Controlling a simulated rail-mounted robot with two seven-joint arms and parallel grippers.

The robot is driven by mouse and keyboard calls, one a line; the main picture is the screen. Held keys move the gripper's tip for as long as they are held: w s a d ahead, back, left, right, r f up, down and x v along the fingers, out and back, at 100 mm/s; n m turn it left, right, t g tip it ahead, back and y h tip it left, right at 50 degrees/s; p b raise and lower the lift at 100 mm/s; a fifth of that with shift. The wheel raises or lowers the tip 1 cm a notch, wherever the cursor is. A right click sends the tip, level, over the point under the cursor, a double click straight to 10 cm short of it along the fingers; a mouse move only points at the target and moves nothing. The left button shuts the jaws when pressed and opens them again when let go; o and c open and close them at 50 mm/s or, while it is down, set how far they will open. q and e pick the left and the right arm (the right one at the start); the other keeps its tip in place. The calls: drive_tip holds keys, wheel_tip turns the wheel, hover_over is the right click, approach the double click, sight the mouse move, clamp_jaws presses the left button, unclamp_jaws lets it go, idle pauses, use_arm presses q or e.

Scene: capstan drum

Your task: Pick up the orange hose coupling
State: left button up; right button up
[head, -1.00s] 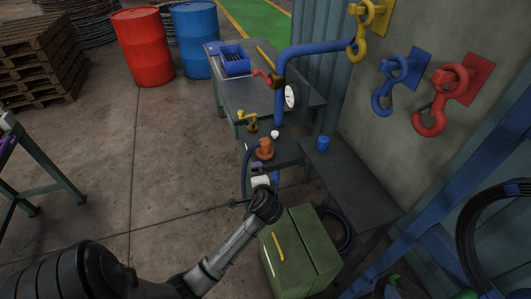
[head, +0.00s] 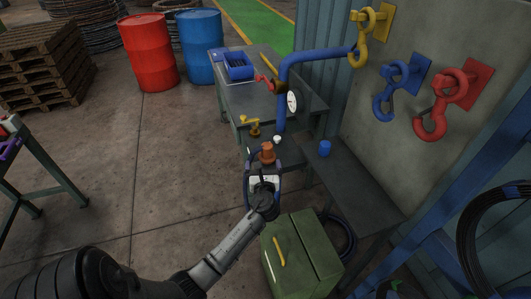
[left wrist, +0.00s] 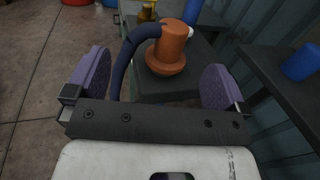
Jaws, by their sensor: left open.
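The orange hose coupling (head: 267,154) stands upright on a small dark table below the blue pipe. In the left wrist view the coupling (left wrist: 168,48) has a wide flange near its base, and a dark blue hose (left wrist: 128,62) curves down beside it on the left. My left gripper (head: 264,172) is open, just in front of the coupling on the near side. In the left wrist view its two purple finger pads (left wrist: 157,80) stand wide apart, with the coupling ahead between their lines. No contact shows. My right gripper is not in view.
A dark bench (head: 352,185) with a blue cup (head: 325,148) is to the right. A blue pipe (head: 305,56) with a gauge (head: 292,101) rises behind the coupling. A yellow valve (head: 251,124) is behind left.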

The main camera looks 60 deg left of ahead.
sight(262, 145)
use_arm(q)
drive_tip(key=x, duration=0.5)
drive_tip(key=shift+b+x, duration=0.8)
drive_tip(key=shift+x, duration=1.85)
drive_tip(key=shift+r, duration=0.1)
drive_tip(key=c, duration=0.8)
drive_tip(key=shift+r, duration=0.1)
